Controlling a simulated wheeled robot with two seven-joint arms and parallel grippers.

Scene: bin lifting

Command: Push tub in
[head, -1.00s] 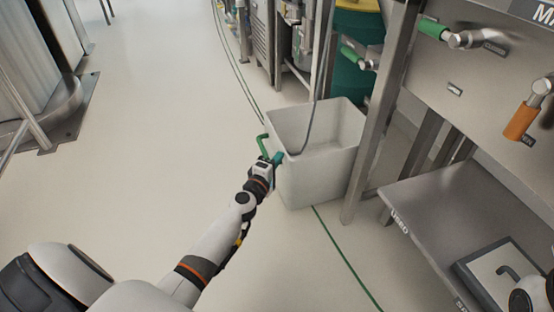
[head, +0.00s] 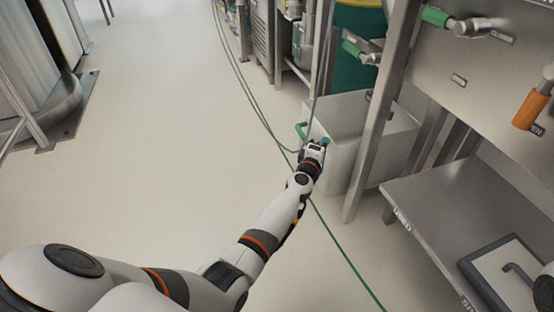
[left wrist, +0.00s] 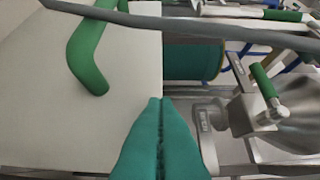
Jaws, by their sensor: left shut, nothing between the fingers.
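The tub (head: 342,168) is a pale grey open bin on the floor in the head view. It stands partly behind a steel post, between the frame's legs. A green handle (head: 301,131) sticks out at its left side; a green handle also shows in the left wrist view (left wrist: 90,50). My left gripper (head: 324,142) is at the tub's near left rim. Its teal fingers (left wrist: 158,140) are shut with nothing between them. Whether they touch the tub cannot be told. My right gripper is not in view.
A steel post (head: 375,130) crosses in front of the tub. A steel shelf (head: 445,195) is at the right, below a panel with green and orange handles. A grey hose hangs by the tub. A green line (head: 345,255) runs along the floor. Open floor (head: 170,150) lies left.

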